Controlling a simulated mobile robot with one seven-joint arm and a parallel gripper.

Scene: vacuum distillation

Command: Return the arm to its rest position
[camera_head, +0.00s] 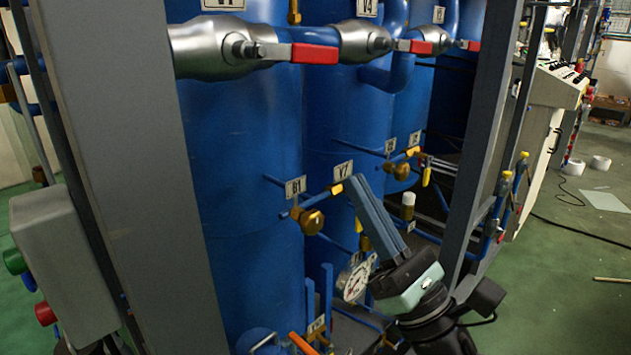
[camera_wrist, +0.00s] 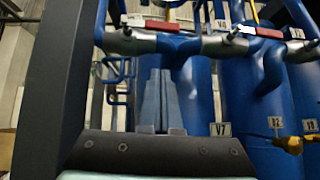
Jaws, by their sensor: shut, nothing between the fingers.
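My gripper (camera_head: 357,182) shows in the head view right of the middle, with its long blue-grey fingers pointing up and slightly left. The fingers are together and hold nothing. In the wrist view, the fingers (camera_wrist: 160,78) stand side by side at the middle, tips up. In the head view they overlap the blue tanks behind, close to the V7 label (camera_head: 342,171) and its yellow-handled valve. I cannot tell whether they touch anything. Part of my arm shows at the bottom, below the fingers.
Large blue tanks (camera_head: 240,170) stand behind a grey steel post (camera_head: 130,170). Red-handled valves (camera_head: 315,54) run along the top pipe. A pressure gauge (camera_head: 356,282) sits just left of my wrist. A second grey post (camera_head: 485,130) stands to the right. Green floor (camera_head: 560,290) is open at the right.

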